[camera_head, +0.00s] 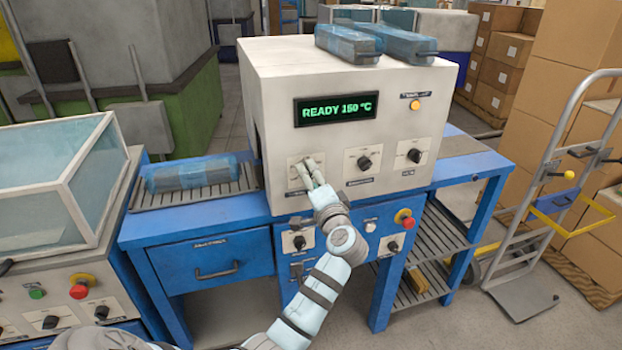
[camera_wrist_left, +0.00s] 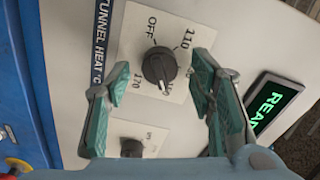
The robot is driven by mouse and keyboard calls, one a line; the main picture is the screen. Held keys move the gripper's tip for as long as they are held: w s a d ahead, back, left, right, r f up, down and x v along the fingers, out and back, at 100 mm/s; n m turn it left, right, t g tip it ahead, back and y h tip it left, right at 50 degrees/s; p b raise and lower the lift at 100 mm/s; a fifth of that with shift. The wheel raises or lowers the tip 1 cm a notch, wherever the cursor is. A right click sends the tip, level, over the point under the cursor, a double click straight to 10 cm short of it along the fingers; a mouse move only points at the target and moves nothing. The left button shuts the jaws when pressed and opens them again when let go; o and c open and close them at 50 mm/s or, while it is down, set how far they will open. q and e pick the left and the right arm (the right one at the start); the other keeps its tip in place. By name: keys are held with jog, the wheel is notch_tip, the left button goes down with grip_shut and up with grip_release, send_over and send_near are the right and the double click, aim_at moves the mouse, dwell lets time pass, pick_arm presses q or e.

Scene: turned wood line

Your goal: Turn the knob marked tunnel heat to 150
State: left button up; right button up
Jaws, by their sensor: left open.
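The tunnel heat knob (camera_wrist_left: 160,66) is a round black knob on a pale dial plate (camera_wrist_left: 140,28) on the white machine's front. OFF, 110 and 170 are readable around it. Its pointer appears to aim at a mark between 110 and 170, partly hidden by the knob. The printed label TUNNEL HEAT (camera_wrist_left: 101,40) runs beside the plate. My left gripper (camera_head: 308,168) is open, its fingers on either side of the knob with gaps, not visibly touching it. In the head view the gripper hides the knob. The green display (camera_head: 337,109) reads READY 150 °C. My right gripper is out of view.
Two more black knobs (camera_head: 364,163) (camera_head: 414,155) sit to the right on the same panel. An orange lamp (camera_head: 415,104) is above them. A red stop button (camera_head: 403,217) is on the blue bench below. Blue wrapped packs (camera_head: 347,42) lie on top of the machine.

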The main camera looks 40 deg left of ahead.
pick_arm(q)
jog(key=v, duration=0.6)
jog(key=shift+d, duration=0.25)
jog(key=shift+s, duration=0.15)
